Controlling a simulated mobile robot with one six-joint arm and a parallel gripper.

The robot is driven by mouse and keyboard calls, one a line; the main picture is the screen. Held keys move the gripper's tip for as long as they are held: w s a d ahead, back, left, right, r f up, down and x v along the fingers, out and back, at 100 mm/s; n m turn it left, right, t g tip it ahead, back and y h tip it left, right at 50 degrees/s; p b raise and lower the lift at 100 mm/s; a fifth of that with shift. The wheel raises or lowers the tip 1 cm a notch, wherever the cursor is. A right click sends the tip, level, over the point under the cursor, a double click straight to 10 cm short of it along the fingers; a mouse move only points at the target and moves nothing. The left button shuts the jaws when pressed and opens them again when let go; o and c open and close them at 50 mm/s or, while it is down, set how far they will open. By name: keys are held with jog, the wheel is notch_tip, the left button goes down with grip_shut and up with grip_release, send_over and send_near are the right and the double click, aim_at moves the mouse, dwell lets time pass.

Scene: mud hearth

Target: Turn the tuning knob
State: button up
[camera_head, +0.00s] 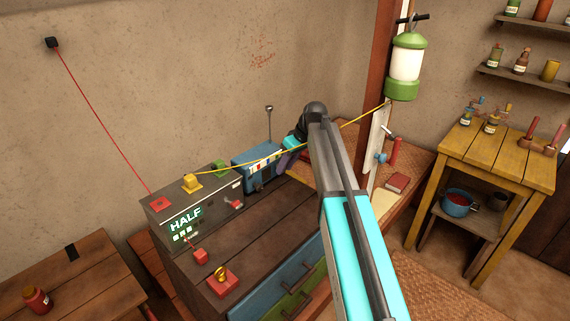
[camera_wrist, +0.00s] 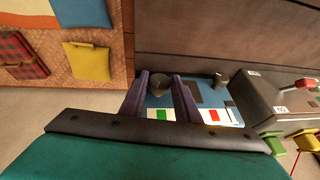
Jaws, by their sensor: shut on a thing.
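A blue radio (camera_head: 243,169) with an antenna stands on the dark wooden chest top, beside the grey box. In the wrist view the radio's face (camera_wrist: 207,93) shows a strip of white, green and red and two dark knobs. My gripper (camera_head: 285,160) reaches its right end. In the wrist view the purple fingers of my gripper (camera_wrist: 163,79) are shut on one dark knob (camera_wrist: 162,86), which sits between them. The other dark knob (camera_wrist: 221,78) stands free, outside the fingers. The fingers partly cover the radio's face, and any pointer on the held knob is not clear.
A grey box (camera_head: 218,208) reading HALF stands left of the radio. A yellow wire (camera_head: 232,161) runs from it past my arm to the post. A green lantern (camera_head: 405,66) hangs at the right. A yellow table (camera_head: 500,155) with bottles stands farther right.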

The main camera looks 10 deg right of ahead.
jog(key=y, duration=0.1)
jog(key=g+y, duration=0.1)
jog(key=g+y+p, duration=0.1)
jog(key=shift+w+d+f+m, duration=0.15)
jog(key=shift+w+d+m, duration=0.1)
jog(key=shift+w+m, duration=0.05)
jog(key=shift+g+y, duration=0.3)
jog(key=shift+y, duration=0.2)
jog(key=o, duration=1)
jog(key=shift+o, duration=0.2)
